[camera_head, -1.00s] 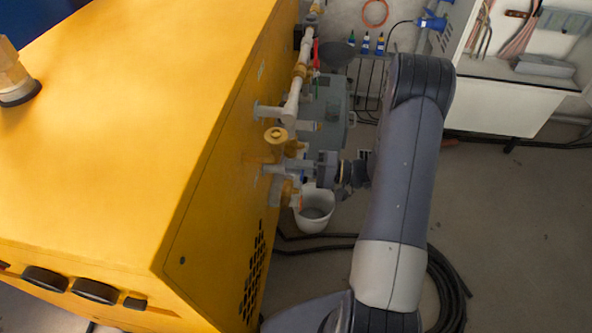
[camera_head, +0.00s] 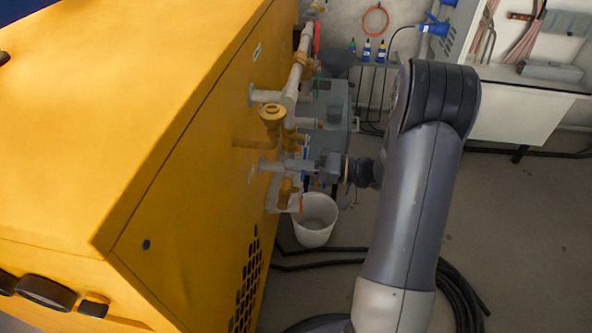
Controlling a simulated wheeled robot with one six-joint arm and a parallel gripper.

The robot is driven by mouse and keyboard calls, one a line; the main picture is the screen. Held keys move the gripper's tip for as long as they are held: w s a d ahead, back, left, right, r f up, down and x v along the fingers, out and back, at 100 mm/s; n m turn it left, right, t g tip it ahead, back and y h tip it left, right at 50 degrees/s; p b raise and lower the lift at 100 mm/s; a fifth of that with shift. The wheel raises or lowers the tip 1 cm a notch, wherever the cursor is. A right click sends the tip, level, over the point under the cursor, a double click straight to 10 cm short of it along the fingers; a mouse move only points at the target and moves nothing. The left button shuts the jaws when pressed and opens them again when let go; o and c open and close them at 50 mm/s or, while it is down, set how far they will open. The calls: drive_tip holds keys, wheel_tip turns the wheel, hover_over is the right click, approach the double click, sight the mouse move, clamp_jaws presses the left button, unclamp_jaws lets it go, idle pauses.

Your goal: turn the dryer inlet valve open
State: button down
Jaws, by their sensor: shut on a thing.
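The yellow machine (camera_head: 170,130) fills the left side, with grey and brass pipework on its right flank. My gripper (camera_head: 312,168) reaches in from the right at the lower part of this pipework. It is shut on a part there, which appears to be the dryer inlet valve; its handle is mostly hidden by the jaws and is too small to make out. A brass fitting with a round top (camera_head: 272,113) stands just above and left of my gripper. Another brass fitting (camera_head: 287,190) sits just below it.
A red handle (camera_head: 317,38) shows higher on the pipework. A white bucket (camera_head: 315,222) stands on the floor below my gripper. Dark hoses (camera_head: 460,300) lie on the floor at the right. A white bench (camera_head: 510,110) stands behind.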

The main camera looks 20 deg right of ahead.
drive_tip(key=shift+f, duration=0.1)
idle(0.3)
drive_tip(key=c, duration=1.4)
unclamp_jaws()
drive_tip(key=v, duration=1)
drive_tip(key=shift+s+d+p, duration=0.2)
drive_tip(key=shift+d+p, duration=0.15)
